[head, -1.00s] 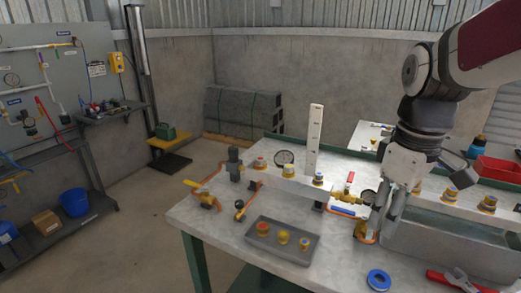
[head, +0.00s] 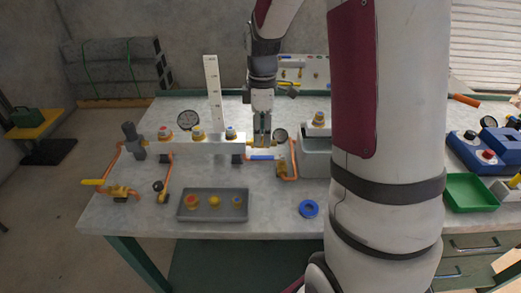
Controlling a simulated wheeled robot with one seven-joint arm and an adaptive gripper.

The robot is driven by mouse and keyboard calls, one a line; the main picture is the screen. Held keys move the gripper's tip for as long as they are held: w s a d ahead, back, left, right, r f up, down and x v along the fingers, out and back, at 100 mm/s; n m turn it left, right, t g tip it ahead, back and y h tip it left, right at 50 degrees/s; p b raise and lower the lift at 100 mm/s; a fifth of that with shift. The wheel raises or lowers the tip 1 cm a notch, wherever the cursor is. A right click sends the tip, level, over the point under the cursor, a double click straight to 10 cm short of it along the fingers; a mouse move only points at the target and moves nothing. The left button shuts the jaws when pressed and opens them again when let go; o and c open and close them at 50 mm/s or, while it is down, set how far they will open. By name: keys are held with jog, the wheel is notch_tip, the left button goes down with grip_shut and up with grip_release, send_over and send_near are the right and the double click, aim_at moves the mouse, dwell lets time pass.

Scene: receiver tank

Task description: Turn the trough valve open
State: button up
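My gripper (head: 262,141) points down at the pipework between the white manifold beam (head: 205,146) and the grey trough (head: 316,158). Its fingers are small and overlap a brass fitting there, so I cannot tell whether they touch it or how far apart they are. A blue lever handle (head: 262,158) lies level just below the fingertips, beside a copper pipe (head: 290,177) that bends down at the trough's left end. The red lever seen earlier by this pipework does not show now. My arm hides most of the trough's right side.
A yellow-handled valve (head: 110,186) is at left. Gauges (head: 188,119) and a tall white scale (head: 213,90) stand behind. The bench front is mostly clear.

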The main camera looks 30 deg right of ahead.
aim_at(262, 157)
notch_tip(262, 157, down, 7)
jog(key=shift+f, duration=0.15)
jog(key=shift+c, duration=0.3)
grip_shut()
